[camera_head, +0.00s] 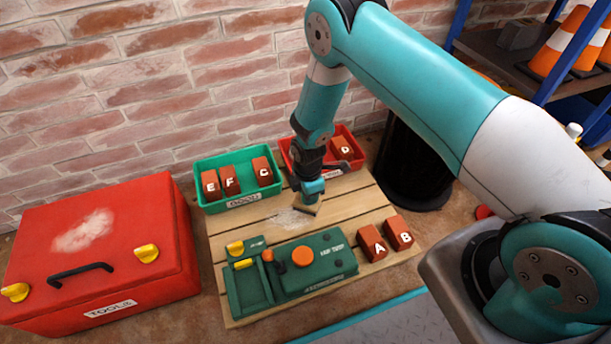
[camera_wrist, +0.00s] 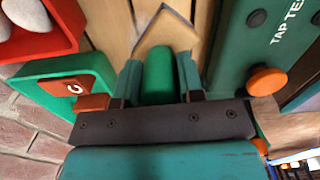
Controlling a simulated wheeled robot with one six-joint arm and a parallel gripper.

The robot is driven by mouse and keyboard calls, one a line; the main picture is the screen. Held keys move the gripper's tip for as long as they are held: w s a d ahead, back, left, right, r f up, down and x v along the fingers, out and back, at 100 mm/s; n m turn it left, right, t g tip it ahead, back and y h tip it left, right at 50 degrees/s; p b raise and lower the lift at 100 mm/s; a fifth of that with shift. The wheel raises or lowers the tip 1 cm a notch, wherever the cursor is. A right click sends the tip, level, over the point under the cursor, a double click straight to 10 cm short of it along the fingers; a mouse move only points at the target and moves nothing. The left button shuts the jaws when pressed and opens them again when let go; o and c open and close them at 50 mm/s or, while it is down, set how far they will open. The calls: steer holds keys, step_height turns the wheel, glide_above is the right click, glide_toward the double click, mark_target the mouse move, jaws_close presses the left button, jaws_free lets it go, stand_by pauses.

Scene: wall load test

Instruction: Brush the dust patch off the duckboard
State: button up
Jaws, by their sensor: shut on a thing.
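The duckboard (camera_head: 355,204) is a slatted wooden platform on the floor against the brick wall. A pale grey dust patch (camera_head: 287,219) lies on its slats, behind the green tap tester and left of my gripper. My gripper (camera_head: 311,190) is low over the boards, shut on a brush (camera_head: 307,208) with a tan head. In the wrist view the brush's green handle (camera_wrist: 158,75) sits between my fingers, with the tan head (camera_wrist: 166,32) beyond it. The head is at or just above the slats beside the dust; I cannot tell if it touches.
A green tray (camera_head: 240,203) holds blocks E, F and C; a red tray (camera_head: 350,163) holds block D. The green tester (camera_head: 325,262) and blocks A (camera_head: 371,243) and B (camera_head: 398,233) stand in front. A red toolbox (camera_head: 150,255) at left has a pale patch on its lid.

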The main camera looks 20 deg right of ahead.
steer(key=shift+r+p, duration=0.75)
steer(key=shift+r, duration=0.45)
